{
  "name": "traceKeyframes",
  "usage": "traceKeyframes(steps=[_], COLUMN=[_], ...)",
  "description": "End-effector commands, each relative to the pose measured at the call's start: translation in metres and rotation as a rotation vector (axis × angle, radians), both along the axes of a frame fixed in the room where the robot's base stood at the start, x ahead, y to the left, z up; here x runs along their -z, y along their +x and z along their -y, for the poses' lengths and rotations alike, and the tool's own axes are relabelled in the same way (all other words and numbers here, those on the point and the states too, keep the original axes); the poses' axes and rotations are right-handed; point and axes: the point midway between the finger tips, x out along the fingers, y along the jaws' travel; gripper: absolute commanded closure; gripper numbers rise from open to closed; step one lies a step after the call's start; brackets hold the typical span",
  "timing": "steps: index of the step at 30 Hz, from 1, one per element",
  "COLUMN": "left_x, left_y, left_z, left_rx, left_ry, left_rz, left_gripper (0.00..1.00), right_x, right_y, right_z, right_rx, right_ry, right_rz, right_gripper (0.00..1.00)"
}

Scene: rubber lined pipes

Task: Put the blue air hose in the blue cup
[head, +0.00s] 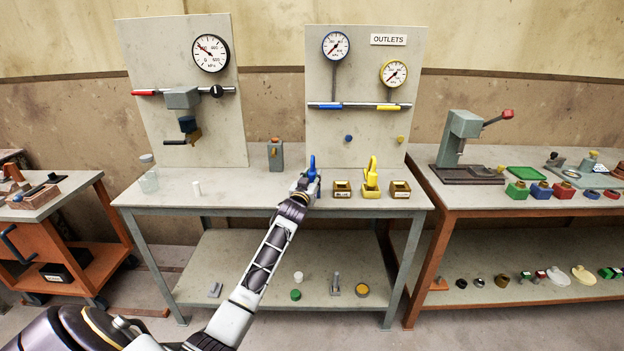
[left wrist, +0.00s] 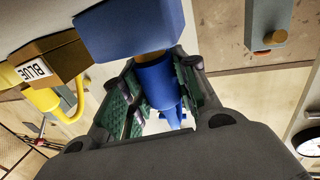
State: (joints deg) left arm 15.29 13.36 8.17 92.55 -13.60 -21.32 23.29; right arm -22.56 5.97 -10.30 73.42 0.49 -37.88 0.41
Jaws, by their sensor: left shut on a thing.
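The blue air hose (head: 312,165) stands upright at the middle of the bench, and its blue cylinder (left wrist: 158,84) shows in the left wrist view. My left gripper (head: 306,184) is shut on this cylinder. A blue block (left wrist: 130,28) lies right at the end of the cylinder; I cannot tell whether they are joined. Just right of the hose stands an open brass-coloured cup (head: 342,189). In the left wrist view, a brass-coloured cup (left wrist: 55,62) bears a label reading BLUE. My fingers hide part of the hose. My right gripper is not in view.
A yellow hose (head: 372,174) stands right of the brass-coloured cup, and another brass-coloured cup (head: 400,189) is beyond it. A grey block (head: 275,155) stands behind my gripper. The outlets panel (head: 350,140) rises at the back. The bench left of my gripper is mostly clear.

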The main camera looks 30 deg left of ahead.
Motion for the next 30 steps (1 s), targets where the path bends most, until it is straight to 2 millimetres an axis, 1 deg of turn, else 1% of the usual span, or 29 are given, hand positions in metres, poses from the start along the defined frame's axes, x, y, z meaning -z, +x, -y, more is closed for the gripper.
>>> traceKeyframes(steps=[1, 2, 6, 15, 21, 26, 30], left_x=[0.001, 0.002, 0.001, 0.001, -0.002, -0.001, -0.001], left_y=[0.000, 0.000, 0.000, 0.000, 0.000, -0.008, -0.018], left_z=[0.000, 0.000, 0.000, 0.000, 0.000, 0.003, 0.005], left_rx=[0.000, 0.000, 0.000, 0.000, 0.000, 0.000, 0.000], left_ry=[0.000, 0.000, 0.000, 0.000, 0.000, -0.001, 0.000], left_rz=[0.001, 0.000, -0.001, -0.001, 0.000, -0.002, -0.001], left_gripper=[0.99, 0.68, 0.50, 0.49, 0.49, 0.49, 0.49], right_x=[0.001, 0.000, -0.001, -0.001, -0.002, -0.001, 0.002], right_y=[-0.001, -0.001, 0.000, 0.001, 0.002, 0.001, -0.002], right_z=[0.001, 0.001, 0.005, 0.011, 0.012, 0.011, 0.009], right_rx=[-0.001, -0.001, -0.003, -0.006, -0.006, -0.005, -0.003], right_ry=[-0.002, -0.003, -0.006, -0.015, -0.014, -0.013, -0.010], right_rz=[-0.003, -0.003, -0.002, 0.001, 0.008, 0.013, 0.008], right_gripper=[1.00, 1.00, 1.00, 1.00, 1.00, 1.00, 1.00])
